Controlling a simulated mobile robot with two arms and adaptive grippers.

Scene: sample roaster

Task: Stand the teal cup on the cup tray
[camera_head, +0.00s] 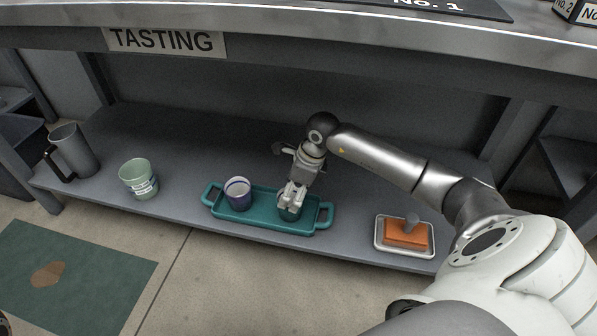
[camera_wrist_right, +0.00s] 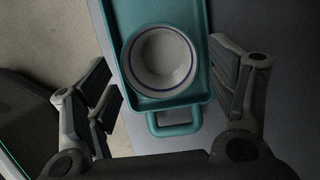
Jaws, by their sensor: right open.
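The teal cup (camera_head: 289,212) stands on the right half of the teal cup tray (camera_head: 263,222), partly hidden by my right gripper (camera_head: 295,198). The gripper points down at it with its jaws open. In the right wrist view, a round cup with a pale inside and a dark ring (camera_wrist_right: 160,60) stands upright on the tray (camera_wrist_right: 198,30), close to its end handle; by position it is the teal cup. The open fingers (camera_wrist_right: 165,95) lie apart on either side, not gripping it. My left gripper is out of view.
A pale green cup (camera_head: 138,178) and a dark grey jug (camera_head: 73,152) stand further left on the shelf (camera_head: 180,160). An orange block on a white dish (camera_head: 404,235) is at right. The counter (camera_head: 300,38) overhangs the shelf.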

